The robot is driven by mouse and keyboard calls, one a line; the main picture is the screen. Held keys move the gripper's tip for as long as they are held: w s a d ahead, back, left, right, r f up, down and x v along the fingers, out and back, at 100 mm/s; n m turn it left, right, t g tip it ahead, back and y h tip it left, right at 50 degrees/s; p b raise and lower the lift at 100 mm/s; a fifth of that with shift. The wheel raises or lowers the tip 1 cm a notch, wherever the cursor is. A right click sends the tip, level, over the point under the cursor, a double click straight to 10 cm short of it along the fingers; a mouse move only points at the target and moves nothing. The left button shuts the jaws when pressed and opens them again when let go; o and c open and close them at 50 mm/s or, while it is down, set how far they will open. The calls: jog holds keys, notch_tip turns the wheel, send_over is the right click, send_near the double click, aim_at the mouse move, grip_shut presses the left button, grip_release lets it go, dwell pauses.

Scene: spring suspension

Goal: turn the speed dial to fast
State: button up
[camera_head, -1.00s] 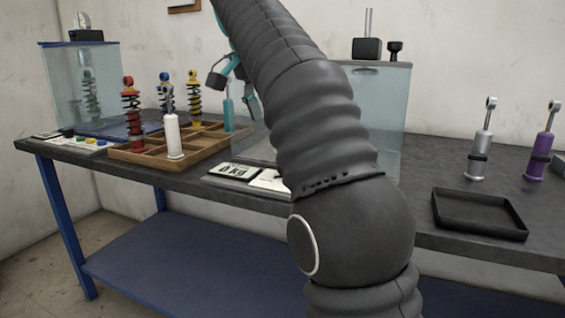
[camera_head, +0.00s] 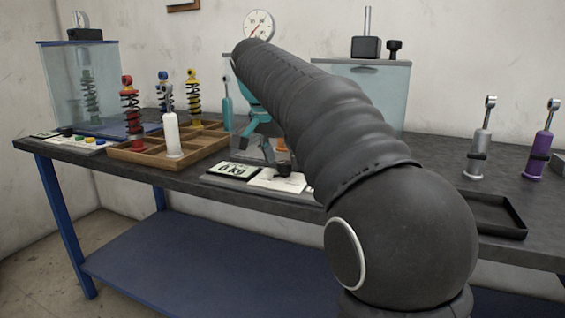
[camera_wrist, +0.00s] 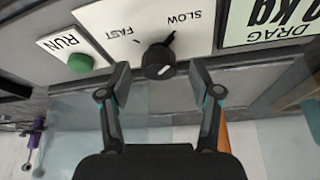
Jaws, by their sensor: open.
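The speed dial (camera_wrist: 159,61) is a black round knob on a white panel in the wrist view, where the lettering appears upside down. The words FAST (camera_wrist: 119,32) and SLOW (camera_wrist: 185,17) are printed on the panel. A dark pointer-like mark runs from the knob towards the SLOW side. My gripper (camera_wrist: 160,80) is open, with one finger on each side of the knob; I cannot tell whether either touches it. In the head view my gripper (camera_head: 268,152) is low at the front of the bench by the white panel (camera_head: 275,181), and my arm partly hides the panel.
A green RUN button (camera_wrist: 80,63) is beside the dial, near one finger. A drag display in kg (camera_head: 234,171) is on its other side. A wooden tray (camera_head: 150,156) with shock absorbers stands to the left. A black tray (camera_head: 497,216) lies to the right.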

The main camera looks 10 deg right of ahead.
jog(key=shift+x, duration=0.75)
jog(key=c, duration=1.1)
jog(key=shift+c, duration=0.2)
